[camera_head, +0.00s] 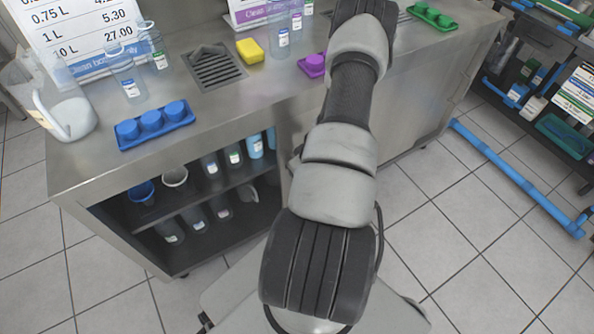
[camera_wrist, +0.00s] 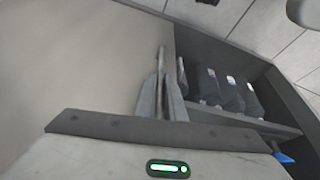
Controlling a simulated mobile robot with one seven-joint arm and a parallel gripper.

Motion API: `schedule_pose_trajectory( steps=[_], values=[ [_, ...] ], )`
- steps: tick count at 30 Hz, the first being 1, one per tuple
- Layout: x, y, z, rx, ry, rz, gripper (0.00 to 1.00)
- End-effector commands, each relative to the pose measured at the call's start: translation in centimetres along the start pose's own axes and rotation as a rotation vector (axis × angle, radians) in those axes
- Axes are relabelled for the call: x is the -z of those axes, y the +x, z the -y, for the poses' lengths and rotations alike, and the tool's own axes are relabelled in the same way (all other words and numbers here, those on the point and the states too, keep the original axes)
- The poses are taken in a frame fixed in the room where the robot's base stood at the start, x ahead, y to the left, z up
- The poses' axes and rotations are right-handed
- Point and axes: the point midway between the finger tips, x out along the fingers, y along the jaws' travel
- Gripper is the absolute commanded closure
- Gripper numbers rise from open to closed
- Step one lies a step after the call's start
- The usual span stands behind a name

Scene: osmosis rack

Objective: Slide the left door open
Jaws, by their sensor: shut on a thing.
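A plain grey door panel (camera_wrist: 85,55) fills the left of the wrist view. Its edge lies beside an open compartment with shelves. My gripper (camera_wrist: 162,95) is at this edge, its two fingers closed around a thin upright handle (camera_wrist: 162,58). In the head view, the left part of the steel cabinet stands open and shows its inside shelf (camera_head: 205,185). My arm hides the gripper, the handle and much of the door there, so which door I hold cannot be confirmed from that view.
Bottles and cups (camera_head: 174,177) stand inside the cabinet. A blue pipe (camera_head: 515,175) lies on the right. Tiled floor between is free.

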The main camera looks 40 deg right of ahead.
Motion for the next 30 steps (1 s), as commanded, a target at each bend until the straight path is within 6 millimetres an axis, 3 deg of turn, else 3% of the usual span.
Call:
schedule_pose_trajectory(
  steps=[17, 18, 21, 30],
  values=[
    [0.13, -0.03, -0.05, -0.001, -0.001, -0.003, 1.00],
    [0.13, -0.03, -0.04, -0.001, -0.001, -0.003, 0.86],
    [0.11, -0.02, -0.03, -0.001, -0.001, -0.002, 0.72],
    [0.06, -0.17, -0.01, 0.000, 0.000, -0.001, 0.72]
  ],
)
